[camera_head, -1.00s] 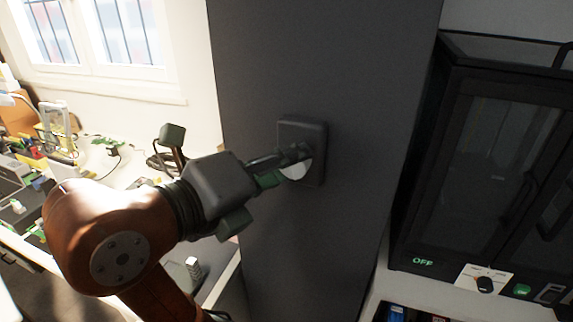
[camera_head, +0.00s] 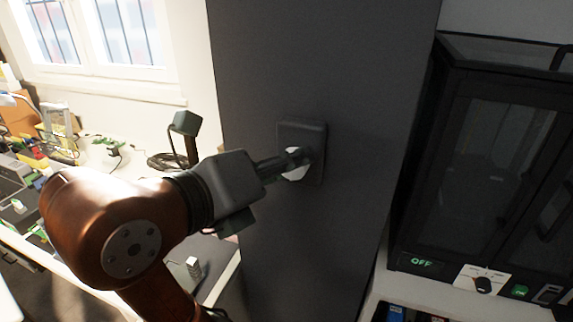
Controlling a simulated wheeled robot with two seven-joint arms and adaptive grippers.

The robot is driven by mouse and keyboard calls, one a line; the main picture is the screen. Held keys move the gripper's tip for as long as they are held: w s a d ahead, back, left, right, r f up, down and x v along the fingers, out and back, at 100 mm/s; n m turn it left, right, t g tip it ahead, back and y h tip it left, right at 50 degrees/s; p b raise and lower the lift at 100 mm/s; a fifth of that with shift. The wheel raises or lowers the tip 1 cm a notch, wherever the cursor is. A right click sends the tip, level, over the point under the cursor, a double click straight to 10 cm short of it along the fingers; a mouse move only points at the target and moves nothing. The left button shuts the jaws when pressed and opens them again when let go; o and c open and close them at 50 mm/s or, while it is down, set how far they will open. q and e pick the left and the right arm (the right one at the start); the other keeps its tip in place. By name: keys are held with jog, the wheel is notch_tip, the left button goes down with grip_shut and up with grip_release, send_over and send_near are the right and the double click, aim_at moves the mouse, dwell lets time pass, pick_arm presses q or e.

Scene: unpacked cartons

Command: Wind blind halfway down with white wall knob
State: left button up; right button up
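The white wall knob (camera_head: 297,173) sits on a dark square plate (camera_head: 314,134) on the dark grey pillar. My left gripper (camera_head: 295,160) reaches in from the left, with its dark fingers at the knob. The fingers appear shut on it and cover its upper part; the far finger's contact is hard to see. The window (camera_head: 130,32) is at the upper left, with bars and a bright view outside. No blind shows in the visible part of the window. My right gripper is not in view.
The pillar (camera_head: 325,60) fills the middle. A dark glass-fronted cabinet (camera_head: 490,150) with a green OFF display and a small dial stands on the right. A cluttered bench (camera_head: 100,160) lies under the window on the left, with a small light block (camera_head: 194,267) nearer.

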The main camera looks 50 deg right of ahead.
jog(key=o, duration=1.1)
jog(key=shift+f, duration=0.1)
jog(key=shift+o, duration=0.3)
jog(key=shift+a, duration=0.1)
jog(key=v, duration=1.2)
